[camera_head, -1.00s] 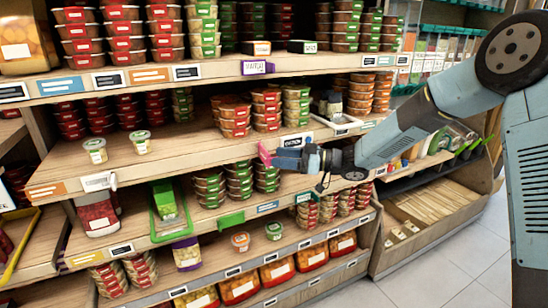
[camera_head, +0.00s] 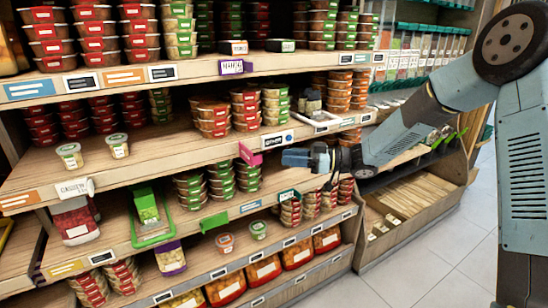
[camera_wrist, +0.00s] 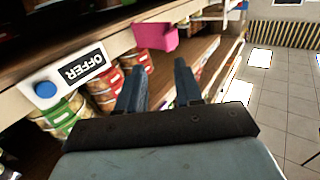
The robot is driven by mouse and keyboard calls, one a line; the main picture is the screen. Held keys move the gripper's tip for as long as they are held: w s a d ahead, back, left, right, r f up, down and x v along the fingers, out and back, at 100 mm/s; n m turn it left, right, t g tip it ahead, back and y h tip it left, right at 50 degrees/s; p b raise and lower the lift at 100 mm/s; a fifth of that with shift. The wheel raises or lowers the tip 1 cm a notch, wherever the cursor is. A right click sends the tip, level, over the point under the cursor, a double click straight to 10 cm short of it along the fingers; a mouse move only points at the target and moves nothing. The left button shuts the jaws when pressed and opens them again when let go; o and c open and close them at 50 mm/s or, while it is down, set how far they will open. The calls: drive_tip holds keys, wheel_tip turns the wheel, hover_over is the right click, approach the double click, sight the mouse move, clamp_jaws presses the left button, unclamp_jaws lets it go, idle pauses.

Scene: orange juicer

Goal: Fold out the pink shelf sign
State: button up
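The pink shelf sign (camera_head: 250,155) is on the front edge of the middle shelf, left of the black and white OFFER label (camera_head: 277,140). It stands out from the edge at an angle. In the wrist view the pink sign (camera_wrist: 155,36) is ahead of the fingers, and the OFFER label (camera_wrist: 83,65) is to its left. My gripper (camera_head: 290,157) is right of the sign with a small gap. In the wrist view my gripper (camera_wrist: 159,68) has two fingers apart with nothing between them.
A purple sign (camera_head: 235,67) is on the shelf edge above, and a green sign (camera_head: 221,219) on the edge below. Stacked tubs (camera_head: 213,118) fill the shelves near the sign. The floor (camera_head: 440,250) at right is clear.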

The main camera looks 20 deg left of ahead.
drive_tip(key=d, duration=0.4)
drive_tip(key=w+d, duration=0.1)
drive_tip(key=shift+d+f, duration=0.1)
drive_tip(key=shift+d, duration=0.3)
